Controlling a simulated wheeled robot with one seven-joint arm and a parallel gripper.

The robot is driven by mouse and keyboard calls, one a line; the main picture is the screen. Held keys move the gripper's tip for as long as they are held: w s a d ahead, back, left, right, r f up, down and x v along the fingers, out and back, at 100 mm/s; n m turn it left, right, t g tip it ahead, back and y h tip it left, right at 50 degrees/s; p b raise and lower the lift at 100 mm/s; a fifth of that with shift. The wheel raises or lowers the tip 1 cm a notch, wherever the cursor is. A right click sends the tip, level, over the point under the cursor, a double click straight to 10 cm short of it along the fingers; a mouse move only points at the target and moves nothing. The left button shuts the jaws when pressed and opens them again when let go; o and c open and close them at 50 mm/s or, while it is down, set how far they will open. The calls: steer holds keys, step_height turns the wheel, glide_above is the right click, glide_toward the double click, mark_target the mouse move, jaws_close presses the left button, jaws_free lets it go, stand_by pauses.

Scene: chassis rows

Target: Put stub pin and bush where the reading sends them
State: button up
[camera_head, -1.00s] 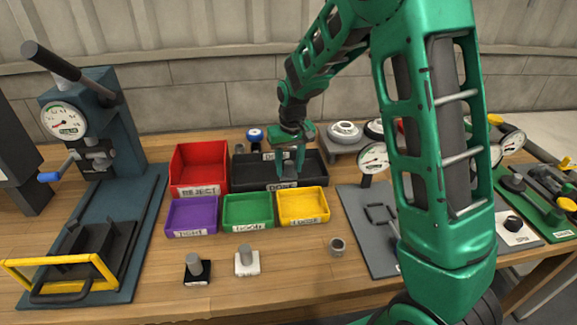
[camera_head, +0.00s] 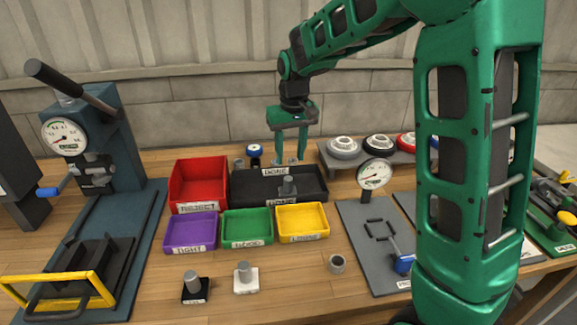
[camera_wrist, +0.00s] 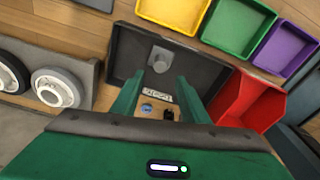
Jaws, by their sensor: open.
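A grey pin-like piece (camera_head: 288,185) stands in the black tray labelled DONE (camera_head: 318,171); in the wrist view it (camera_wrist: 160,58) is beyond my fingertips, apart from them. My gripper (camera_head: 290,160) is open and empty above the tray's back edge, its fingers pointing down. A grey pin stands on a black block (camera_head: 195,289), another on a white block (camera_head: 246,281). I cannot tell which pin is the stub pin. The dial gauge (camera_head: 374,174) is too small to read.
The red REJECT bin (camera_head: 199,207) is left of the tray; purple TIGHT (camera_head: 190,247), green GOOD (camera_head: 247,241) and yellow LOOSE (camera_head: 301,236) bins are in front. A lever press (camera_head: 92,140) stands left. My arm hides part of the right bench.

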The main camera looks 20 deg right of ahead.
steer(key=shift+s+d+r, duration=0.1)
steer(key=shift+s+r, duration=0.05)
steer(key=shift+r, duration=0.4)
steer(key=s+d+r+m, duration=0.1)
steer(key=s+d+m, duration=0.1)
steer(key=s+d, duration=0.55)
steer(key=s+d+r+m, duration=0.1)
steer(key=s+d, duration=0.4)
steer(key=s, duration=0.6)
steer(key=s+d+f+m, duration=0.1)
steer(key=s, duration=0.8)
steer(key=s+d+f+m+g, duration=0.1)
steer(key=s+d+f+m, duration=0.1)
steer(key=s, duration=0.7)
steer(key=shift+s, duration=0.15)
steer(key=shift+d, duration=0.1)
steer(key=shift+w+f+g, duration=0.3)
steer(key=shift+w, duration=0.35)
